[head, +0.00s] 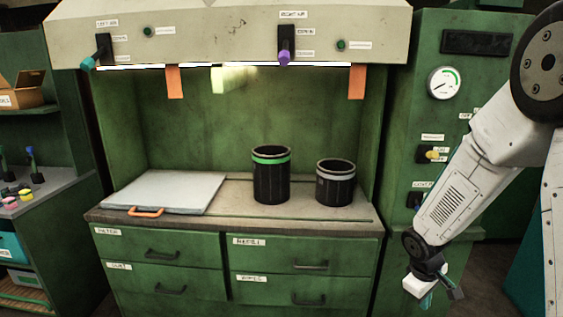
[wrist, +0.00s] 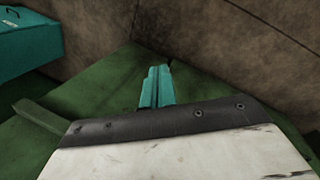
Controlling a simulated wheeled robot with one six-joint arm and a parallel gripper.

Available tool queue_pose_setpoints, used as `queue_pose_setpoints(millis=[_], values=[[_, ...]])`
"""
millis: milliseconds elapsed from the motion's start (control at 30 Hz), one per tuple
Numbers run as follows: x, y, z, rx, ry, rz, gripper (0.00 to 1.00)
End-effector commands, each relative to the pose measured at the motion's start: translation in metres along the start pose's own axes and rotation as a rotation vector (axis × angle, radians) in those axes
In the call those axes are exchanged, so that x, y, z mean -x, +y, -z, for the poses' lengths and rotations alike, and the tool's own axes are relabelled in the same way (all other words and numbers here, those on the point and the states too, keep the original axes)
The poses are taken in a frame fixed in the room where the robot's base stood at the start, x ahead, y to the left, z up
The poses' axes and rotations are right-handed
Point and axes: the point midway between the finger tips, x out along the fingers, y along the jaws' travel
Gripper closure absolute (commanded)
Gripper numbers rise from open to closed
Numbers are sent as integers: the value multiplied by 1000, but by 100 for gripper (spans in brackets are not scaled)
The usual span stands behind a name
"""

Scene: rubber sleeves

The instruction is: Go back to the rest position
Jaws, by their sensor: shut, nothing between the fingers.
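My gripper (head: 428,299) hangs low at the right in the head view, in front of the green cabinet and right of the drawers. Its teal fingers (wrist: 156,86) show in the wrist view, closed together with nothing between them. It is apart from everything around it. The two black sleeves stand upright on the worktop, well up and left of my gripper: the taller one has a green band (head: 271,161), the shorter one a grey band (head: 335,178).
A pale board (head: 165,190) with an orange handle lies on the worktop (head: 230,215) at left. Green drawers (head: 305,250) are below and a hood (head: 230,35) with levers above. A gauge panel (head: 445,83) is at right. A teal box (wrist: 25,40) shows in the wrist view.

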Motion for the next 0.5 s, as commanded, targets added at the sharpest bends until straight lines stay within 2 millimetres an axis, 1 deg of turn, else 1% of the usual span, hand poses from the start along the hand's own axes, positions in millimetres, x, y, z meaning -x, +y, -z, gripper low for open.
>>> queue_pose_setpoints(millis=[33,133,200,400,500], values=[[26,-3,-15,-59,-26,3,100],[69,-16,-44,-172,-80,28,100],[97,-28,-64,-243,-109,51,100],[167,-70,-115,-403,-148,132,100],[196,-93,-138,-461,-144,175,100]])
